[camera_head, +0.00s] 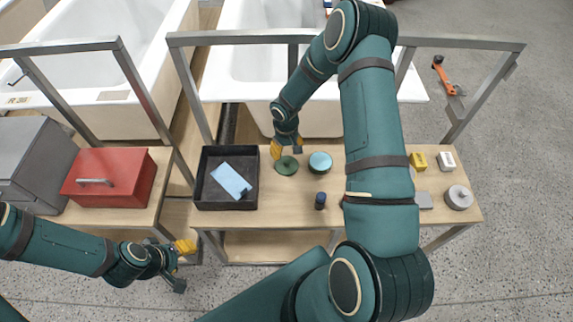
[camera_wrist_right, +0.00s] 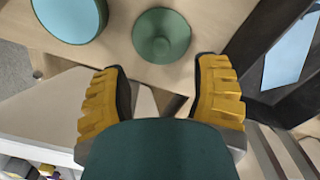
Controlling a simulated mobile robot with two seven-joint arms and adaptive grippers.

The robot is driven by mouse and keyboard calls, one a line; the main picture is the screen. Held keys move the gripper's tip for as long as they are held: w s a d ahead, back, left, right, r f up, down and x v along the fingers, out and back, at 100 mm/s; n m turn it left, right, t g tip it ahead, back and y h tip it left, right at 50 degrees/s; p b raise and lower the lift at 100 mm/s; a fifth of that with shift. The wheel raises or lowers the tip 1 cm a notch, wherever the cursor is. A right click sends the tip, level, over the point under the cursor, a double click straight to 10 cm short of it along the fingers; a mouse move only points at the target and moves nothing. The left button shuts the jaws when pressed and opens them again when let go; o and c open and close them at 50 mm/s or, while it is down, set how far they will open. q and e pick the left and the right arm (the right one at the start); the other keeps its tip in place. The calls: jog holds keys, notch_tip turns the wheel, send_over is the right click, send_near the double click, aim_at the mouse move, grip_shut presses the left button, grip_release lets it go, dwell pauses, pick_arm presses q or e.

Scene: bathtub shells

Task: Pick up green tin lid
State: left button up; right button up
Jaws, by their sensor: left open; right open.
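The green tin lid (camera_head: 287,166) lies flat on the wooden bench, right of the black tray. In the right wrist view the green tin lid (camera_wrist_right: 161,36) is a round disc with a raised centre, beyond the fingertips. My right gripper (camera_head: 286,149) is open and empty, just behind the lid at its far edge. In the wrist view its yellow fingers (camera_wrist_right: 162,85) stand apart with nothing between them. My left gripper (camera_head: 183,265) is open and empty, low in front of the bench on the left.
A teal round tin (camera_head: 320,162) stands close right of the lid. The black tray (camera_head: 208,205) holds a blue cloth (camera_head: 232,180). A dark blue small jar (camera_head: 320,200) stands in front. A red toolbox (camera_head: 108,178) is at left. White bathtubs (camera_head: 262,65) stand behind.

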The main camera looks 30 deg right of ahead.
aim_at(286, 161)
notch_tip(286, 161, down, 8)
jog(key=shift+w+f+b, duration=0.1)
jog(key=shift+w+b, duration=0.05)
jog(key=shift+b, duration=0.15)
dwell(0.3)
grip_shut()
